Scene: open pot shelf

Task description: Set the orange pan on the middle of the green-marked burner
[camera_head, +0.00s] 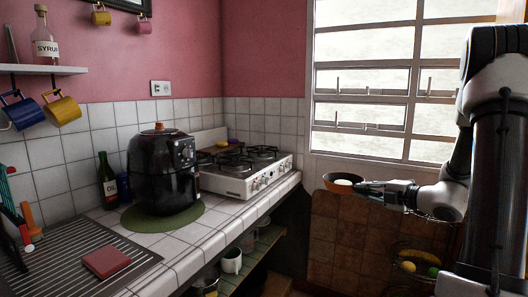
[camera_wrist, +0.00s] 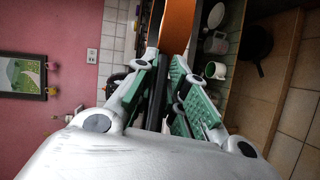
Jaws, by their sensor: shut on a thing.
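The orange pan (camera_head: 343,188) is held in the air to the right of the white stove (camera_head: 238,185), apart from it, in the head view. A pale round thing (camera_head: 343,182) shows inside it. My gripper (camera_head: 384,190) is shut on the pan's dark handle, which runs between the green-padded fingers (camera_wrist: 172,75) in the wrist view. The pan's orange side (camera_wrist: 178,25) shows beyond the fingertips. The stove has several dark burners (camera_head: 262,153). I cannot make out a green mark on any burner; the black air fryer hides part of the stove's left side.
The black air fryer (camera_head: 162,175) stands on a green round mat (camera_head: 150,222) left of the stove. A lower shelf (camera_head: 262,247) with a white mug (camera_head: 232,261) is under the counter. A fruit basket (camera_head: 415,258) hangs below my gripper.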

